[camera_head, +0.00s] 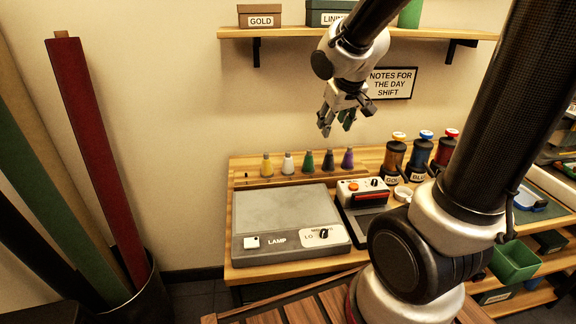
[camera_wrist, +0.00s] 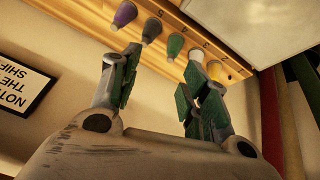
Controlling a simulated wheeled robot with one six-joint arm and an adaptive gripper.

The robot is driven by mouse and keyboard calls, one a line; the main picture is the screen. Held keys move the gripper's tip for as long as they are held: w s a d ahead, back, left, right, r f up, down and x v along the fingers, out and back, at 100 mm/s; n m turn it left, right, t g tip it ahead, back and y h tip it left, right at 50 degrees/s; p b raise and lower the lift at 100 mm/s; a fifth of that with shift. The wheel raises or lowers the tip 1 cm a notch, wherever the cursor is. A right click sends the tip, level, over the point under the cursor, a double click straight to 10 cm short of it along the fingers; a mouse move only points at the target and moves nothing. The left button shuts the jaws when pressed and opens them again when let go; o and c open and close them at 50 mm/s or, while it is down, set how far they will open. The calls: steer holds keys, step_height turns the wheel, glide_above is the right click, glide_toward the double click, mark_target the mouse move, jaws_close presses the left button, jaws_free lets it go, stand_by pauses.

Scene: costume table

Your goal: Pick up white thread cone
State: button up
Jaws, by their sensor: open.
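The white thread cone (camera_head: 288,164) stands upright in a row of thread cones on a wooden rack at the back of the table. It is between the yellow cone (camera_head: 266,166) and the green cone (camera_head: 308,162). In the wrist view the white cone (camera_wrist: 196,56) is partly hidden near the fingertip at right. My gripper (camera_head: 337,122) is open and empty, in the air above and to the right of the row. In the wrist view my gripper (camera_wrist: 167,72) has its green-padded fingers spread, with the dark and green cones seen beyond them.
A grey lamp box (camera_head: 290,222) fills the table's front left. A small device (camera_head: 362,190) with a red-orange bar stands right of it. Larger labelled spools (camera_head: 396,157) stand at the back right. A shelf (camera_head: 290,33) with boxes hangs above on the wall. Fabric rolls (camera_head: 95,150) stand at left.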

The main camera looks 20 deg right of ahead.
mark_target(285, 160)
steer(key=w+a+f, duration=0.2)
steer(key=w+f, duration=0.1)
steer(key=f, duration=0.1)
steer(key=w+a+f+n+y, duration=0.1)
steer(key=w+a+f, duration=0.2)
steer(key=w+a+f+y, duration=0.1)
steer(key=w+a+f, duration=0.2)
steer(key=f, duration=0.1)
steer(key=shift+w+f+n, duration=0.3)
steer(key=shift+w+f, duration=0.05)
steer(key=shift+w+x, duration=0.15)
steer(key=shift+x, duration=1.7)
steer(key=shift+w+x, duration=0.2)
steer(key=shift+x, duration=1.7)
steer(key=shift+a+r, duration=0.2)
steer(key=shift+r, duration=0.05)
steer(key=c, duration=0.8)
